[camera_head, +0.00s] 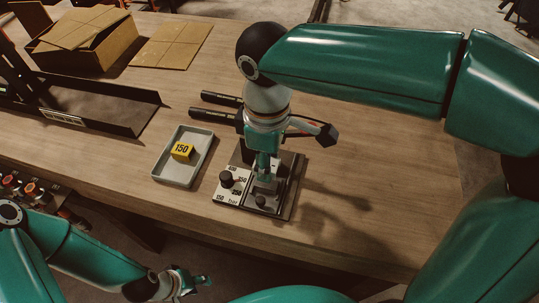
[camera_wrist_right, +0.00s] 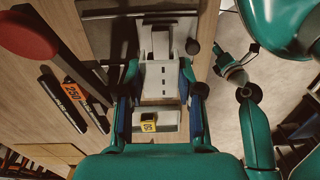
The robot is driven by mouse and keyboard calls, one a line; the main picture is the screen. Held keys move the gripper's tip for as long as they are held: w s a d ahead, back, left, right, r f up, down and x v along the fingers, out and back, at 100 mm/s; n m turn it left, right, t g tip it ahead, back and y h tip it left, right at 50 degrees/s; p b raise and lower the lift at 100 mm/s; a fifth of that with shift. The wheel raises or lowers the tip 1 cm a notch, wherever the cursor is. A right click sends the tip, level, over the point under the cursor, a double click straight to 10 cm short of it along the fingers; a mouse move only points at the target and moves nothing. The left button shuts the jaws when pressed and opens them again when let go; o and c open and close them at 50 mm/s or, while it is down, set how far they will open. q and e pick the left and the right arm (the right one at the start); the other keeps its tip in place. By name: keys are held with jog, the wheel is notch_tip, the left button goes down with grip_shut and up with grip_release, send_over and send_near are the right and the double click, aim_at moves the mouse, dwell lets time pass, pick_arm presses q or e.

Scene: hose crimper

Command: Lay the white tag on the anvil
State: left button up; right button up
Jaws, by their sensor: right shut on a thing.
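My right gripper (camera_head: 265,174) points down over the crimper's base (camera_head: 288,190). It is shut on a small pale piece (camera_head: 267,181), which appears to be the white tag; the fingers hide much of it. It is low over the middle of the base; I cannot tell whether it touches the anvil. The wrist view shows the two right fingers (camera_wrist_right: 160,95) on either side of pale parts. My left gripper (camera_head: 190,281) is empty and open, off the table's front edge.
A white panel with numbers (camera_head: 232,196) and black knobs (camera_head: 226,178) are on the base's left part. A cardboard box (camera_head: 85,40) and a dark metal channel (camera_head: 105,112) are farther left. The tabletop on the right is clear.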

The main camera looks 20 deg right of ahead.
notch_tip(320, 180, down, 5)
jog(key=b, duration=0.3)
jog(key=shift+s+r+b, duration=0.1)
jog(key=shift+r+b, duration=0.05)
jog(key=shift+b, duration=0.15)
jog(key=shift+f+b, duration=0.35)
jog(key=shift+f, duration=0.2)
jog(key=shift+r, duration=0.1)
jog(key=shift+f, duration=0.55)
dwell(1.9)
jog(key=o, duration=0.8)
